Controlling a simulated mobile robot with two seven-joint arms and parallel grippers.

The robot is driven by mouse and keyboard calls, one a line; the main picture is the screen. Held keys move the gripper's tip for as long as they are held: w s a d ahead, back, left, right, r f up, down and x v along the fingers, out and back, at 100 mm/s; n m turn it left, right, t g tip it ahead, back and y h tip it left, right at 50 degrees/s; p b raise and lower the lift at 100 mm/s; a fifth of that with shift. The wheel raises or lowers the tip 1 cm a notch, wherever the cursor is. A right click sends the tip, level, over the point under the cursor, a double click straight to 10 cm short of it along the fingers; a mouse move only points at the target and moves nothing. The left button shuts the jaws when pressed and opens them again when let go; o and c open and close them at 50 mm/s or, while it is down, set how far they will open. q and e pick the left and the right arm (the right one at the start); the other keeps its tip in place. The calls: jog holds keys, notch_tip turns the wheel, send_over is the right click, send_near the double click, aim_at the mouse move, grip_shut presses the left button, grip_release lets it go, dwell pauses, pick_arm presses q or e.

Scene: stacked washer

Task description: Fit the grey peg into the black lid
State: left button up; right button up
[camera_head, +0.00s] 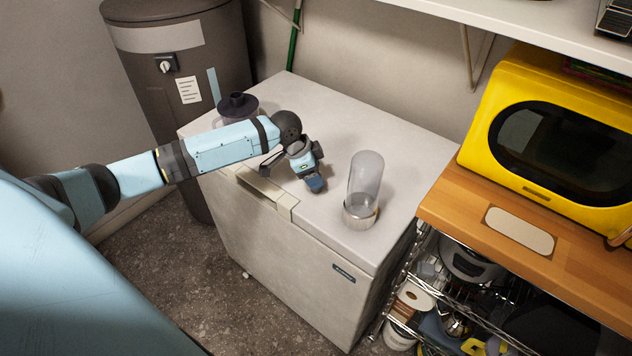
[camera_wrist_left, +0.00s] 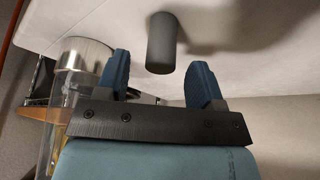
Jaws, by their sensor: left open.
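The grey peg (camera_wrist_left: 162,40) shows in the left wrist view as a short, plain cylinder standing on the white chest top. Its near end lies between the lines of my two blue fingertips, with a gap on each side. In the head view I cannot make the peg out; my gripper seems to hide it. My left gripper (camera_head: 314,183) is open and empty above the chest top; its spread fingers (camera_wrist_left: 162,80) show in the wrist view. The black lid (camera_head: 238,104) sits on a clear container at the chest's back left, partly behind my left arm. My right gripper is not in view.
A clear glass jar (camera_head: 366,174) with a metal base stands on the white chest (camera_head: 330,125), right of my gripper. A yellow microwave (camera_head: 560,140) sits on a wooden counter further right. A dark bin (camera_head: 190,60) stands behind left. The chest top's back right is clear.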

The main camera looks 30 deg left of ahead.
pick_arm(q)
jog(key=shift+c, duration=0.3)
jog(key=c, duration=0.9)
jog(key=shift+r, duration=0.1)
